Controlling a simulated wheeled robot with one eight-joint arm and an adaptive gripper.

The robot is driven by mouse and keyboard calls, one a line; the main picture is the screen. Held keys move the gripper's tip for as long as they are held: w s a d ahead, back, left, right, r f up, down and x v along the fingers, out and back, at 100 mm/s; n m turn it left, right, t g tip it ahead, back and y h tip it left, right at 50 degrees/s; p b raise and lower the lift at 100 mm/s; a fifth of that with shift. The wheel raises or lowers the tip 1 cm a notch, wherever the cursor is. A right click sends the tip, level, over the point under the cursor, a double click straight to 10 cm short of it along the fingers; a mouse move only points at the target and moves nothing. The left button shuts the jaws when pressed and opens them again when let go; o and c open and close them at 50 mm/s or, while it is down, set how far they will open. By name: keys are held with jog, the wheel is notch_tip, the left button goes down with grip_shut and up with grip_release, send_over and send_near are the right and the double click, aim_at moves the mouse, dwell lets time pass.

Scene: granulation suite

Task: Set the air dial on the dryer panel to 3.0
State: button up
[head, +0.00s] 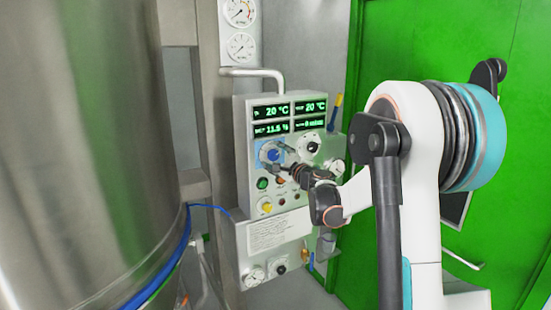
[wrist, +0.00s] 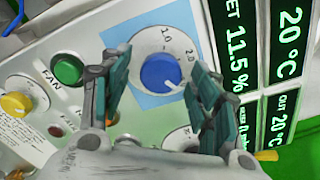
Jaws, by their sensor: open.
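The air dial is a round blue knob (wrist: 160,72) on a white scale disc over a light blue square. In the wrist view the marks 1.0 and 2.0 show; further marks are hidden behind a finger. The knob's white pointer lies clockwise past 2.0, towards the right finger. My gripper (wrist: 158,60) is open, one finger on each side of the knob; I cannot tell whether they touch it. In the head view my gripper (head: 287,167) is at the blue dial (head: 270,151) on the grey dryer panel (head: 245,190).
A green button (wrist: 67,69) and yellow knob (wrist: 16,104) are left of the dial. Lit displays (head: 289,117) read 20 °C, 20 °C, 11.5 % and apparently 0. A second white dial (head: 310,146) is close right. A large steel vessel (head: 80,140) fills the left.

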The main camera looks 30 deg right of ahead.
jog(key=s, duration=1.1)
jog(key=shift+s+d, duration=0.2)
